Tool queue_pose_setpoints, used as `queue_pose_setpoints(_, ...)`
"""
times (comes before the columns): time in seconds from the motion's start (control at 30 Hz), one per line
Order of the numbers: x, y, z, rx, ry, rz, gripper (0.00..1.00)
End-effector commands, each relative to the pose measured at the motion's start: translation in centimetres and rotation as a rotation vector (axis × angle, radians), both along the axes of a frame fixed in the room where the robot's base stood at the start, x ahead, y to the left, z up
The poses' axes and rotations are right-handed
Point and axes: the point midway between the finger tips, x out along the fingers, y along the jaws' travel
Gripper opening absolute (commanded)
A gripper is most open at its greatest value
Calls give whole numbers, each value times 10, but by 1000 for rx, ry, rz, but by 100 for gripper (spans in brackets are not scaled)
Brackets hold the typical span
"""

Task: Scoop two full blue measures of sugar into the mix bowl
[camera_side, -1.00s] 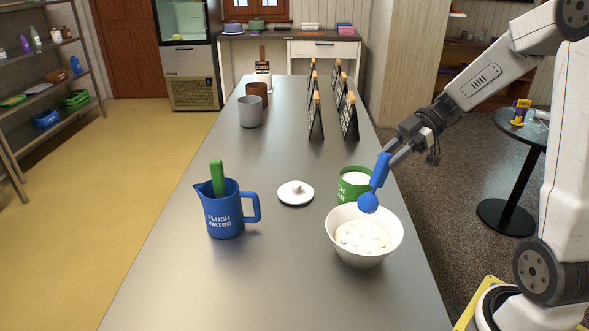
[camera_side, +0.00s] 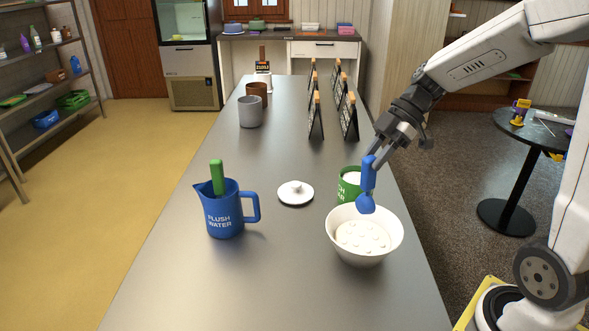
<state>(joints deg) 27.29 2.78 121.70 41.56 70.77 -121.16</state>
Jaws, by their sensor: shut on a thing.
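My gripper (camera_side: 378,150) is shut on the handle of the blue scoop (camera_side: 367,180). The scoop hangs upright with its bowl end down, over the back rim of the white mix bowl (camera_side: 347,243). Whether the scoop holds any sugar cannot be seen. The mix bowl holds a pale, lumpy content. The green tub (camera_side: 346,190), with white sugar inside, stands open just behind the bowl, partly hidden by the scoop. A white lid with a knob (camera_side: 295,194) lies on the table left of the tub.
A blue "Flush water" jug (camera_side: 222,215) with a green-handled tool in it stands at left on the steel table (camera_side: 200,290). Grey and brown cups (camera_side: 250,112) and several label stands (camera_side: 316,118) stand further back. The front left of the table is clear.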

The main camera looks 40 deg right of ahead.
Motion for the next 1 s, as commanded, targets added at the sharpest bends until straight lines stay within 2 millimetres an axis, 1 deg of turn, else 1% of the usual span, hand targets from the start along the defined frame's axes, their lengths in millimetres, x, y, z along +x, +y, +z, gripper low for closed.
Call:
queue_pose_setpoints(0.1,3,11,1,-72,14,6,0)
queue_pose_setpoints(0.47,11,36,2,-267,68,4,0)
queue_pose_setpoints(1.0,20,71,-9,-555,152,4,0)
